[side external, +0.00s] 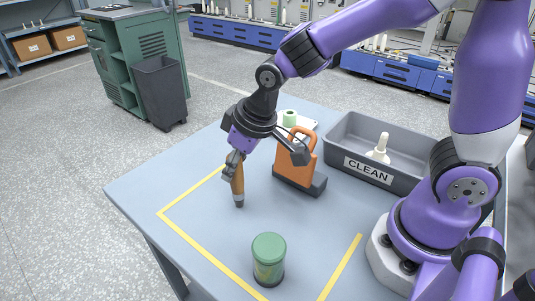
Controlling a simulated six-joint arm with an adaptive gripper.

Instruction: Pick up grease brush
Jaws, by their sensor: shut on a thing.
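The grease brush (238,187) has a brown, wood-coloured handle and a dark tip. It hangs roughly upright, tip down, over the blue-grey table (200,234) inside the yellow tape outline. My gripper (233,165) is shut on the upper end of the brush from above. The top of the handle is hidden by the fingers. I cannot tell whether the tip touches the table or hangs just above it.
An orange tool with a dark base (297,160) stands right of the brush. A grey bin marked CLEAN (415,186) holds a pale bobbin-like object (379,150). A green spool (290,117) sits behind. The table's left part is clear.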

